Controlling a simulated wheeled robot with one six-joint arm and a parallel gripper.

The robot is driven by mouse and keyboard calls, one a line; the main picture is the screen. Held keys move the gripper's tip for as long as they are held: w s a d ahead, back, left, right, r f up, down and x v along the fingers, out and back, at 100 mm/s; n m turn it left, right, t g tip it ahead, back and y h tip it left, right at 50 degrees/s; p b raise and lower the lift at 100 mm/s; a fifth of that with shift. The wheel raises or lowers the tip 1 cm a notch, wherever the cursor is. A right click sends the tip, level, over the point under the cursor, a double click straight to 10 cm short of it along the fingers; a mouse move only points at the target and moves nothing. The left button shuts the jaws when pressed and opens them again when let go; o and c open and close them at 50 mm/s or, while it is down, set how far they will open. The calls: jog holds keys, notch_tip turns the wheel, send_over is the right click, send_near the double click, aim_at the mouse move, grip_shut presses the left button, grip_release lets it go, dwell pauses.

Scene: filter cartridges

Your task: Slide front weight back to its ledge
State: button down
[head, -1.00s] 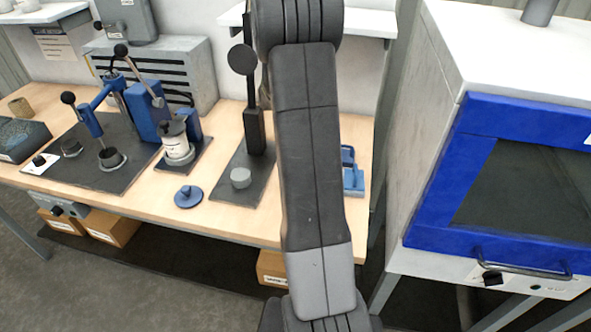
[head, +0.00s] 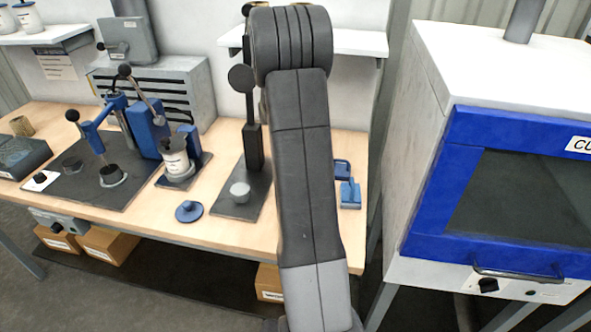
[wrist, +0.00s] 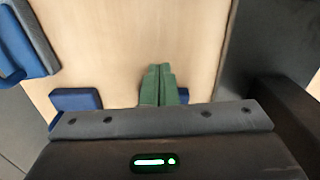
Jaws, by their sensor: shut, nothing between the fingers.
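Two blue pieces, a nearer one (head: 350,195) and a farther one (head: 342,170), sit at the right end of the bench, just right of my arm. I cannot tell which of them is the front weight or a ledge. In the wrist view, a blue-and-grey piece (wrist: 24,42) is at upper left and a blue block (wrist: 75,100) is lower left, partly hidden by the gripper body. The head view does not show the fingers.
The wooden bench (head: 225,236) carries a black stand (head: 240,195), a blue lid (head: 189,212), a white cartridge (head: 176,163) and a blue lever press (head: 148,130). A white cabinet with a blue door (head: 425,225) stands to the right, past a narrow gap.

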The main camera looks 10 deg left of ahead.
jog(key=shift+s+a+r, duration=0.1)
jog(key=shift+s+r, duration=0.55)
jog(key=shift+r, duration=0.05)
notch_tip(320, 180, up, 9)
jog(key=shift+w+f, duration=0.15)
jog(key=shift+w, duration=0.05)
jog(key=shift+f, duration=0.2)
